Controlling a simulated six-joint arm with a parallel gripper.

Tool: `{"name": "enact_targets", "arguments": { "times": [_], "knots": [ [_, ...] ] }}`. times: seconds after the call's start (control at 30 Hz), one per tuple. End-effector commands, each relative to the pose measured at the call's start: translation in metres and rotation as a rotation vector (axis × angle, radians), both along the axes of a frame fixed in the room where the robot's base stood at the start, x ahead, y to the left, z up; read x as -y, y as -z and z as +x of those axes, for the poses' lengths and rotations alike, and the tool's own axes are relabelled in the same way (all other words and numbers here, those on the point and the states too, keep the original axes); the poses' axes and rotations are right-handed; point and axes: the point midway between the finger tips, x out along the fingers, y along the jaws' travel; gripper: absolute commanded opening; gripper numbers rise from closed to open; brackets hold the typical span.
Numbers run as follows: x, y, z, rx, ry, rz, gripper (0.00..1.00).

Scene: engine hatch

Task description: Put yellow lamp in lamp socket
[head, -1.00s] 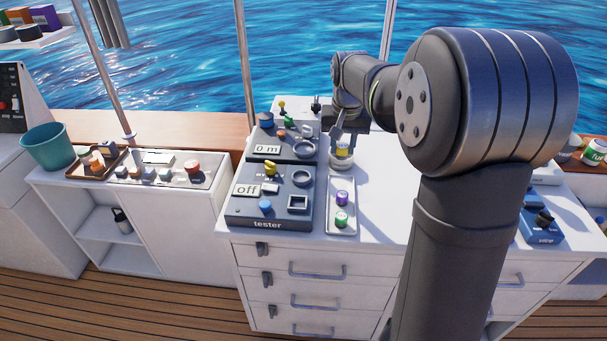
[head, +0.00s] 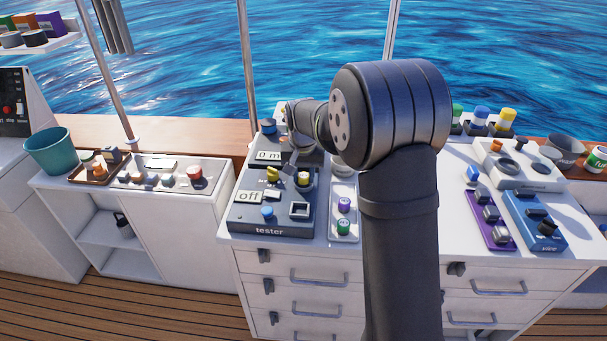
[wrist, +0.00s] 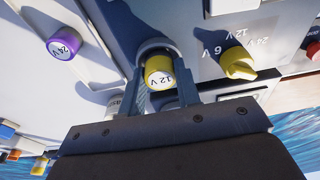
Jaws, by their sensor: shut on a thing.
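The yellow lamp (wrist: 159,72), marked 12 V, is between the two fingers of my gripper (wrist: 158,84), which is shut on it. In the head view the yellow lamp (head: 305,178) is over the right side of the tester (head: 270,231), with my gripper (head: 297,170) on it. A dark round socket ring (wrist: 154,46) shows directly behind the lamp in the wrist view. I cannot tell whether the lamp is seated in it or just above it. A square socket (head: 299,210) is nearer the front of the tester.
The tester's yellow selector knob (wrist: 238,66) is close beside my gripper. A blue button (head: 267,212) and an "off" display (head: 248,197) are on the tester.

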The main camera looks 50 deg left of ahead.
Motion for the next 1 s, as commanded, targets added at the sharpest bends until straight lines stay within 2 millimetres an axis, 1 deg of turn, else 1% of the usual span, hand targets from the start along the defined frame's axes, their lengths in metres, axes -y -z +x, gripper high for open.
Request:
{"name": "enact_targets", "arguments": {
  "times": [0.3,0.33,0.4,0.43,0.67,0.77,0.87,1.0],
  "knots": [
    [0.000,0.003,0.000,0.001,0.000,0.001,0.08],
    [0.000,0.002,0.000,0.001,0.000,0.001,0.34],
    [0.000,0.002,0.000,0.001,0.000,0.001,0.48],
    [0.000,0.002,0.000,0.001,0.000,0.001,0.52],
    [0.000,0.002,0.000,0.001,0.000,0.001,0.52],
    [0.000,-0.001,0.000,0.001,0.000,0.002,0.52],
    [0.001,-0.011,-0.001,0.001,0.000,0.002,0.52],
    [0.003,-0.038,-0.004,0.002,0.000,0.005,0.52]
  ]
}}
